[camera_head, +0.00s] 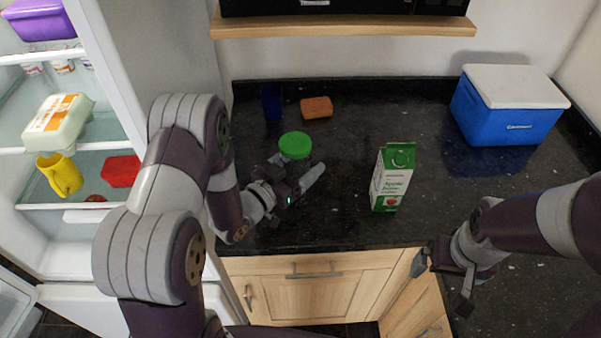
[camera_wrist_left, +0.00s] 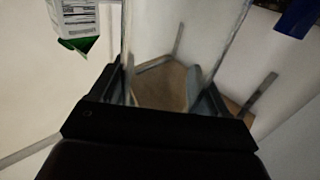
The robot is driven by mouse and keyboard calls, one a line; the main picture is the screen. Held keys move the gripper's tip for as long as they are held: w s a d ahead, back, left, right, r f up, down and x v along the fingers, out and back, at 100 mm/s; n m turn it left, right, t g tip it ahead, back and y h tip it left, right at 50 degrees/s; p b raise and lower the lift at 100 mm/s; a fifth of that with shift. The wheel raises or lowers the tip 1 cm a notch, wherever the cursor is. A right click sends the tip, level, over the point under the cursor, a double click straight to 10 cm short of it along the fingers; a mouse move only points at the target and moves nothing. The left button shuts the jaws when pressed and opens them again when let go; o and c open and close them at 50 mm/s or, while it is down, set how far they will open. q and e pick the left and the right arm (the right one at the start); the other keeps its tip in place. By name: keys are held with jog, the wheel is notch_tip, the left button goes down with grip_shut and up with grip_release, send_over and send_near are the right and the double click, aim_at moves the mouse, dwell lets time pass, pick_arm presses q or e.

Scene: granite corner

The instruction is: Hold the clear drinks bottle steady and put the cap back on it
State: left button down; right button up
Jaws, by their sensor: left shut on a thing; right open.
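The clear drinks bottle (camera_wrist_left: 185,45) shows as pale see-through edges between the fingers of my left gripper (camera_head: 296,182) in the left wrist view. In the head view, that gripper is shut around it on the counter, and its see-through body is hard to make out against the dark stone. A round green cap (camera_head: 295,145) shows directly above the fingers, over the bottle's place; I cannot tell how firmly it sits. My right gripper (camera_head: 441,285) is open and empty, low at the right by the counter's front edge, well away from the bottle.
A green and white juice carton (camera_head: 391,178) stands right of the bottle. A dark blue cup (camera_head: 272,103) and an orange sponge (camera_head: 317,107) are behind. A blue cooler with a white lid (camera_head: 508,105) is at the back right. An open fridge (camera_head: 95,165) stands left. The counter's middle right is clear.

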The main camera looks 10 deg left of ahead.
pick_arm(q)
jog(key=shift+s, duration=0.1)
notch_tip(320, 180, down, 4)
jog(key=shift+r, duration=0.1)
dwell(0.3)
